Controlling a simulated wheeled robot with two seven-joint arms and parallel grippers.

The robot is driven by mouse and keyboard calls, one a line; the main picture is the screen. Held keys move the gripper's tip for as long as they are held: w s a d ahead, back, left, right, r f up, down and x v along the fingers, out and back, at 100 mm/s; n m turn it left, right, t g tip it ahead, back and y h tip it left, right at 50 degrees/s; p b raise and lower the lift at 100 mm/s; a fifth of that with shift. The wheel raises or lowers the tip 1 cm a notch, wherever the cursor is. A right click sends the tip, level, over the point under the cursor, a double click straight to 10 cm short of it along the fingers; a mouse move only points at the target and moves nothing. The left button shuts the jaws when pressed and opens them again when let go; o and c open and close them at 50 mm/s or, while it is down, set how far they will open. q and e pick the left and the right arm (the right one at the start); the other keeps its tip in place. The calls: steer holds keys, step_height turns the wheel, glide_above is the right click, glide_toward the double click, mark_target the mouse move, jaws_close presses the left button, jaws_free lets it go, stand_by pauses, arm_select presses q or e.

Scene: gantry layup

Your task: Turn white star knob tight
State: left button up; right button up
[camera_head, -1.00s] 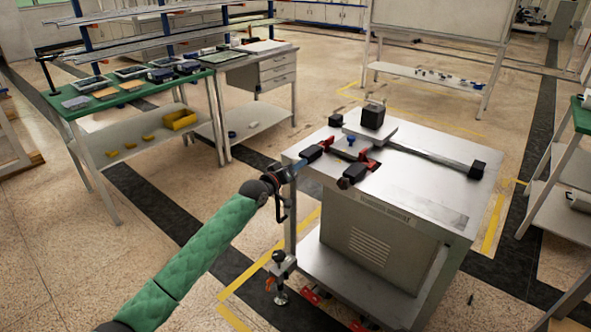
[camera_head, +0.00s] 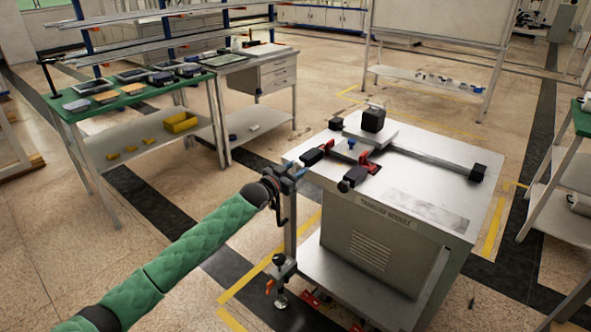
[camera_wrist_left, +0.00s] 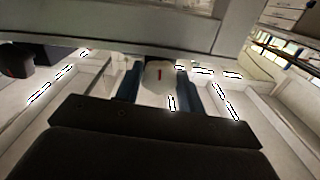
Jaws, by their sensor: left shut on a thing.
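The white star knob (camera_wrist_left: 159,73) shows in the wrist view as a pale round piece with a red mark on its face. My left gripper (camera_wrist_left: 157,86) has its two dark blue fingers on either side of it and is shut on it. In the head view my left gripper (camera_head: 291,170) is at the near left corner of the steel cart's top. The knob cannot be made out there, hidden at the gripper. My right gripper is in neither view.
The steel cart (camera_head: 428,206) carries red and black clamp-like parts (camera_head: 316,154), a black block (camera_head: 373,120) and a bar ending in a black cap (camera_head: 477,172). A green-topped bench (camera_head: 130,97) stands at the left. Open floor lies between bench and cart.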

arm_select(q)
steer(key=shift+f, duration=0.25)
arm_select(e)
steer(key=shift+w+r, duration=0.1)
arm_select(q)
steer(key=o, duration=0.8)
steer(key=shift+o, duration=0.8)
steer(key=shift+r, duration=0.15)
steer(key=v, duration=0.8)
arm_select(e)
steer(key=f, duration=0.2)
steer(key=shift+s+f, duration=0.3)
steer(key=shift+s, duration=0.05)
arm_select(q)
steer(key=shift+w, duration=0.1)
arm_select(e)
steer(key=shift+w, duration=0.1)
